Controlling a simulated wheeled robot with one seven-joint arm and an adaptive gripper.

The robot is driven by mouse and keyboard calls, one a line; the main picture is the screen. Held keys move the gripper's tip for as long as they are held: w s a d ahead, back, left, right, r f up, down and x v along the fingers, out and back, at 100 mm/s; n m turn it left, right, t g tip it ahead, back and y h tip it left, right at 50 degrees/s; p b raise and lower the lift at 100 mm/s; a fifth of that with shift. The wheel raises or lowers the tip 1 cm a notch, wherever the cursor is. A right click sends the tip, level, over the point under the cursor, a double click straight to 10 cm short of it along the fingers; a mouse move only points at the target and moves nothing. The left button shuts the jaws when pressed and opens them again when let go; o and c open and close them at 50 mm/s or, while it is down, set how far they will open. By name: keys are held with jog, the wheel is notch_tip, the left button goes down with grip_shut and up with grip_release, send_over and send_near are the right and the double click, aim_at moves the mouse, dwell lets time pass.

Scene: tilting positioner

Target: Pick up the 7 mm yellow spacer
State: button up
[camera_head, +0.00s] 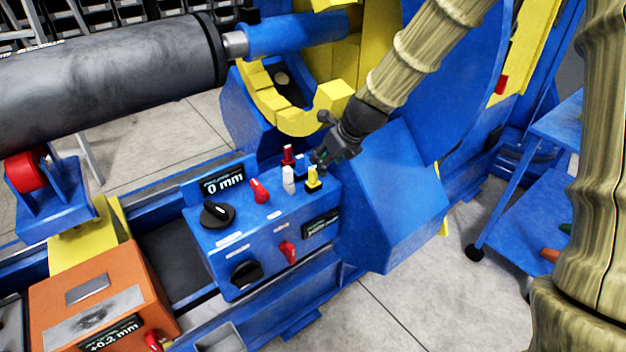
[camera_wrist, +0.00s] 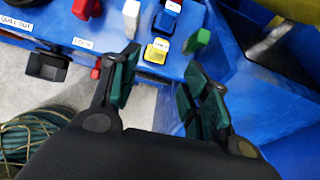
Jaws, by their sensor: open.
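The yellow spacer (camera_head: 313,176) stands at the right end of the blue control box, in a dark holder. In the wrist view the yellow spacer (camera_wrist: 157,51) shows as a small block with a pale label on top, beyond and between my open fingers. My gripper (camera_head: 318,158) is close to the spacers in the head view, just above and beside the yellow one. In the wrist view my gripper (camera_wrist: 160,85) is open, with green finger pads and nothing between them. The label's text is too small to read.
Near the yellow spacer stand a white spacer (camera_wrist: 131,18), a blue one (camera_wrist: 168,15), a red one (camera_wrist: 86,8) and a green piece (camera_wrist: 198,41). The blue control box (camera_head: 225,235) carries black knobs (camera_head: 217,214) and red switches (camera_head: 259,191). A blue slanted housing (camera_head: 390,200) rises at the right.

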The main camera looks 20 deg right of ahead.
aim_at(313, 167)
jog(key=shift+w+a+r+b+x, duration=0.1)
jog(key=shift+x, duration=1.6)
jog(key=shift+w+a+r+b+x, duration=0.1)
jog(key=shift+x, duration=1.65)
jog(key=shift+w+a+r+b+x, duration=0.1)
jog(key=shift+x, duration=1.6)
jog(key=shift+c, duration=0.2)
grip_shut()
